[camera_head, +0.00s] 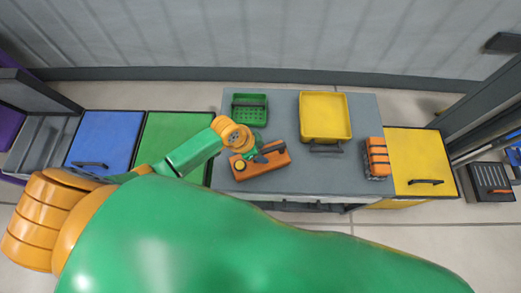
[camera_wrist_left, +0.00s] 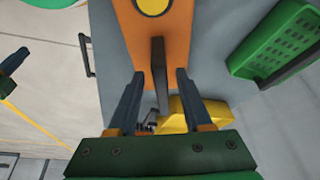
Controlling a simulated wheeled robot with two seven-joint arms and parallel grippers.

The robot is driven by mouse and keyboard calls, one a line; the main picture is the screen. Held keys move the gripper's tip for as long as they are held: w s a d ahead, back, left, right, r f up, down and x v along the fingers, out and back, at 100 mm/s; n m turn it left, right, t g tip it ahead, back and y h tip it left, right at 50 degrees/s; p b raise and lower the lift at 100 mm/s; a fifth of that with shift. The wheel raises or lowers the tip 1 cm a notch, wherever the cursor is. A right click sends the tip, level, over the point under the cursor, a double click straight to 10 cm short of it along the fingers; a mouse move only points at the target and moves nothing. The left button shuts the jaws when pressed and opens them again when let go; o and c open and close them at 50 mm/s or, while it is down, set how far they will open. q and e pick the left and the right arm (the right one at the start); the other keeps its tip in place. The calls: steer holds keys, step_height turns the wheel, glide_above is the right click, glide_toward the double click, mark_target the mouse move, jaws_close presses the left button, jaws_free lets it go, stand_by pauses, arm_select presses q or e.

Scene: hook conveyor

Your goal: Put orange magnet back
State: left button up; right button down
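An orange block (camera_head: 265,167) with a yellow round spot lies on the grey table, left of its middle. It looks like the orange magnet. In the left wrist view the orange block (camera_wrist_left: 152,40) shows a dark upright handle (camera_wrist_left: 158,72). My left gripper (camera_head: 257,157) is over the block, and its fingers hide part of it. In the left wrist view my left gripper (camera_wrist_left: 158,95) is open, with a finger on each side of the handle and visible gaps. My right gripper is not in view.
A green basket (camera_head: 249,118) stands behind the block. A yellow bin (camera_head: 325,138) stands to its right, then an orange and black item (camera_head: 377,158). The grey table (camera_head: 347,183) is bare in front of the bin. Blue, green and yellow cabinets flank the table.

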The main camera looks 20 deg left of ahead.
arm_select(q)
steer(key=shift+r, duration=0.4)
steer(key=p+v, duration=0.4)
steer(key=v, duration=0.7)
steer(key=shift+a+r, duration=0.15)
steer(key=shift+s, duration=0.2)
